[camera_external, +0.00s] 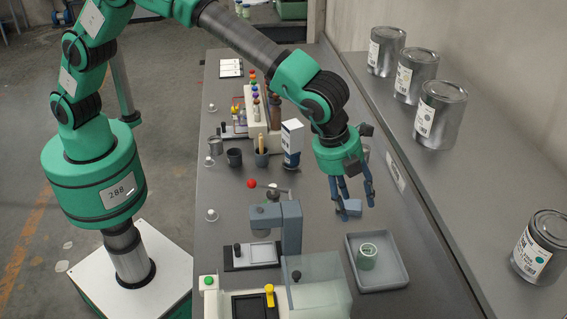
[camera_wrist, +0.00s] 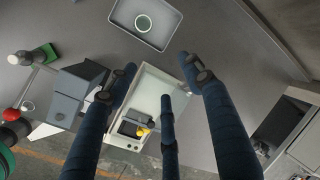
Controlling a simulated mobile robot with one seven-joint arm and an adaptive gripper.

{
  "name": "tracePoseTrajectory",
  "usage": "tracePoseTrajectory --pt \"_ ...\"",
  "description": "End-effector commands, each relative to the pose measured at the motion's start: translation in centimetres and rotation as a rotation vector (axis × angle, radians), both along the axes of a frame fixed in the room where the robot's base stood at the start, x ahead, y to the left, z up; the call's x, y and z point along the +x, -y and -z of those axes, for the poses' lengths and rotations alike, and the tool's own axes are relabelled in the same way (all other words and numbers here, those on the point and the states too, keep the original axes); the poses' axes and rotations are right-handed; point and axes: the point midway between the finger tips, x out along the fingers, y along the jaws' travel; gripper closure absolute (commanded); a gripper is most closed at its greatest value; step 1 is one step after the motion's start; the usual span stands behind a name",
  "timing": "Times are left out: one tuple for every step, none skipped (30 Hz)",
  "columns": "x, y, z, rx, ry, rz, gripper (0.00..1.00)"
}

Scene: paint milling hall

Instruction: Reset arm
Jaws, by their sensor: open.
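My gripper (camera_external: 353,200) hangs from my green arm above the right part of the bench (camera_external: 330,90), its dark blue fingers pointing down. The fingers are spread apart and nothing shows between them. In the wrist view the gripper (camera_wrist: 160,80) also looks open and empty, with one finger at the left, one at the right and one in the middle.
A grey bench device (camera_external: 291,222) and a clear-covered machine (camera_external: 318,283) stand to the left. Paint cans (camera_external: 440,115) line the right ledge.

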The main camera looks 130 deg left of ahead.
Motion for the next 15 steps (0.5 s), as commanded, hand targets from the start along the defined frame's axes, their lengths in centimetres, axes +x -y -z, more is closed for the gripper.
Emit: tracePoseTrajectory --pt "-0.9 0.6 -1.4 -0.007 0.012 -0.018 0.49" --pt "-1.5 0.9 -2.0 -0.012 0.017 -0.03 0.49" --pt "-2.2 1.4 -2.9 -0.019 0.025 -0.046 0.49" --pt "-2.7 1.7 -3.5 -0.024 0.03 -0.057 0.49" --pt "-3.3 2.0 -4.2 -0.029 0.036 -0.071 0.49" --pt "-4.1 2.5 -5.1 -0.037 0.043 -0.086 0.49" --pt "-4.7 2.8 -5.7 -0.042 0.048 -0.099 0.49" --pt "-5.3 3.1 -6.3 -0.046 0.055 -0.11 0.49" --pt "-6.1 3.5 -7.1 -0.053 0.061 -0.127 0.49" --pt "-6.8 3.8 -7.7 -0.059 0.067 -0.139 0.49" --pt "-7.4 4.1 -8.2 -0.064 0.072 -0.151 0.49" --pt "-8.3 4.5 -9.0 -0.072 0.079 -0.167 0.49" --pt "-9.0 4.8 -9.5 -0.078 0.085 -0.18 0.49" --pt "-9.6 5.1 -10.0 -0.084 0.09 -0.191 0.49" --pt "-10.5 5.6 -10.7 -0.092 0.098 -0.209 0.49"
